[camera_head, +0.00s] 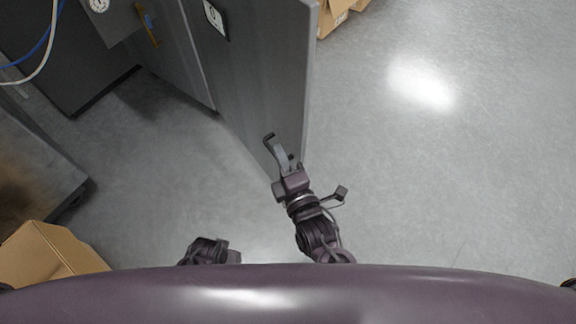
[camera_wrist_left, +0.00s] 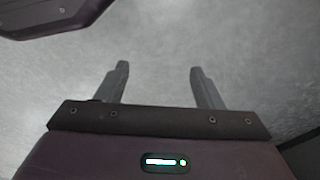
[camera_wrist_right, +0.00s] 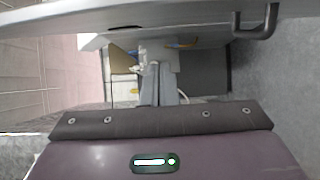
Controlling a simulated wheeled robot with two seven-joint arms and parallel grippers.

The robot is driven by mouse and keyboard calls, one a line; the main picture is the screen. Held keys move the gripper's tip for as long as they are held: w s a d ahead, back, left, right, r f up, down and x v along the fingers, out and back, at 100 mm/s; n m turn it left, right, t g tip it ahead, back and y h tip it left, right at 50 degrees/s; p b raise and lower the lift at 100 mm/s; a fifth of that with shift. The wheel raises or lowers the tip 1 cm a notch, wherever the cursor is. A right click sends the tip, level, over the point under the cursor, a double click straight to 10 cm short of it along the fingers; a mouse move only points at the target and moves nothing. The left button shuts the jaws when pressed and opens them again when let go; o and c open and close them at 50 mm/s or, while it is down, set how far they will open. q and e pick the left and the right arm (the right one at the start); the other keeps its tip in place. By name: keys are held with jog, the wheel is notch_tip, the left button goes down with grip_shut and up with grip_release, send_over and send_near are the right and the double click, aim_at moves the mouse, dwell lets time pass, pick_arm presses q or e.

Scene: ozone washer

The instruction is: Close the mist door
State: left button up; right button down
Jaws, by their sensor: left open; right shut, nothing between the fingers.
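The mist door (camera_head: 262,75) is a tall grey panel standing open, swung out from the grey machine, in the head view. A dark bent handle (camera_head: 268,138) shows low on its left face; the handle also shows at the upper right of the right wrist view (camera_wrist_right: 262,24). My right gripper (camera_head: 281,154) is shut and empty, close to the handle and the door's lower end; I cannot tell if it touches. In the right wrist view the door (camera_wrist_right: 120,18) crosses the top. My left gripper (camera_wrist_left: 160,75) is open and empty over bare floor, away from the door.
The machine's grey body (camera_head: 185,50) stands behind the door at upper left, with blue and white hoses (camera_head: 40,50). A cardboard box (camera_head: 45,258) sits at lower left, others (camera_head: 338,14) at the top. The floor (camera_head: 450,150) right of the door is clear.

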aim_at(289, 132)
pick_arm(q)
jog(key=shift+d+r, duration=0.15)
jog(key=shift+r, duration=0.6)
pick_arm(e)
jog(key=w, duration=0.2)
jog(key=w+d, duration=0.1)
jog(key=w, duration=0.3)
jog(key=shift+w+d, duration=0.25)
pick_arm(q)
jog(key=shift+w+r, duration=0.1)
jog(key=shift+w, duration=0.15)
pick_arm(e)
jog(key=shift+d, duration=0.15)
